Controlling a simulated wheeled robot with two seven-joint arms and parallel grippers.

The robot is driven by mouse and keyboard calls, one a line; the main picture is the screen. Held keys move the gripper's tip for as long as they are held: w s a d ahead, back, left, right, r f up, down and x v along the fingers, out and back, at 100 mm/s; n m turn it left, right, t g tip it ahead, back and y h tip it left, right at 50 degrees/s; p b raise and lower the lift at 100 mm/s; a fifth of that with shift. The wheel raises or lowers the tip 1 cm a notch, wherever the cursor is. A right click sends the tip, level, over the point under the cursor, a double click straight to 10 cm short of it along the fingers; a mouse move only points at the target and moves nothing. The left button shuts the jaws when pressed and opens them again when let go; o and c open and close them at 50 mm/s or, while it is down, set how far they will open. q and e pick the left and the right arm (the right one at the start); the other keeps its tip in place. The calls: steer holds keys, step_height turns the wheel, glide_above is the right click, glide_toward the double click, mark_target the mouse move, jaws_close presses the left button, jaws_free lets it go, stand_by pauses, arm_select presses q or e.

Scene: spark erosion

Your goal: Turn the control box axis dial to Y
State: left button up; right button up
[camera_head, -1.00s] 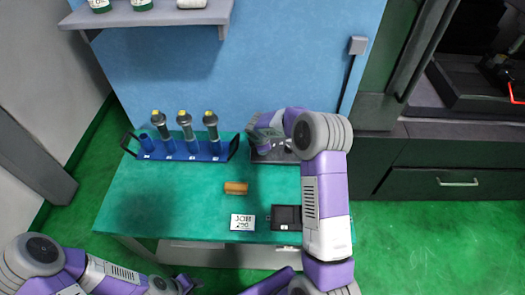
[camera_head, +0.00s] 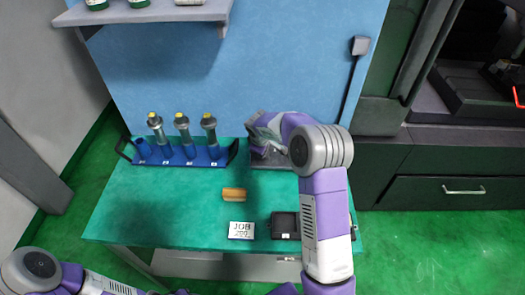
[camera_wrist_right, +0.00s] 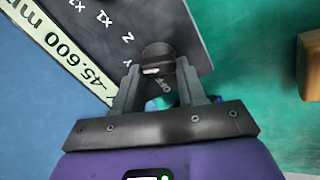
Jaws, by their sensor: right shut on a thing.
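The control box (camera_head: 281,162) stands at the back right of the green bench, mostly hidden by my right arm. A light readout strip (camera_wrist_right: 65,58) shows "45.600 mm". The black dial (camera_wrist_right: 158,57), with a white mark on it, sits between the fingers of my right gripper (camera_wrist_right: 158,82), which is shut on it. The right gripper also shows in the head view (camera_head: 259,143). My left gripper (camera_head: 184,292) is at the bottom edge, too cut off to read.
A blue rack (camera_head: 205,158) with several grey-and-blue holders stands at the back left. A small orange-brown block (camera_head: 234,194), a white JOB card (camera_head: 241,230) and a black tray (camera_head: 285,226) lie on the bench (camera_head: 150,210). A shelf (camera_head: 150,12) overhangs the back.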

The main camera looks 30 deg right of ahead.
stand_by(0.5)
steer(key=o, duration=1.1)
steer(key=shift+c, duration=0.2)
steer(key=v, duration=0.7)
steer(key=shift+r+p, duration=0.3)
steer(key=shift+p, duration=0.05)
